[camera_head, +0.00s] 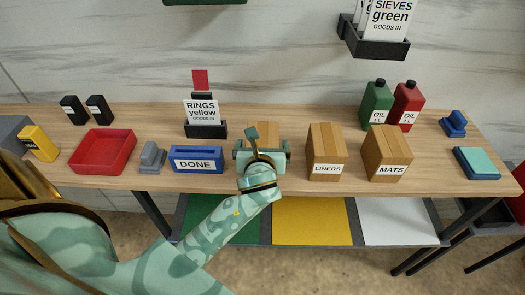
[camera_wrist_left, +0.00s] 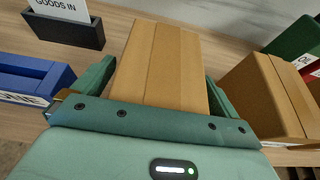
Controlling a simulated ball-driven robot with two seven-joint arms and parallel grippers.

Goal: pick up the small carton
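A plain brown carton (camera_head: 263,129) stands on the table, mostly hidden behind my left gripper in the head view. It looks like the small carton; its label is not visible. My left gripper (camera_head: 263,152) is at its near side, fingers spread. In the left wrist view the carton (camera_wrist_left: 160,65) lies between the two fingers of my left gripper (camera_wrist_left: 158,85), one on each side. The fingers look open; whether either touches the carton I cannot tell. My right gripper is not in view.
The LINERS carton (camera_head: 326,142) stands close to the right, with the MATS carton (camera_head: 388,145) beyond it. The blue DONE bin (camera_head: 197,165) is close on the left. The RINGS holder (camera_head: 206,131) stands behind left. A red tray (camera_head: 103,152) lies further left.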

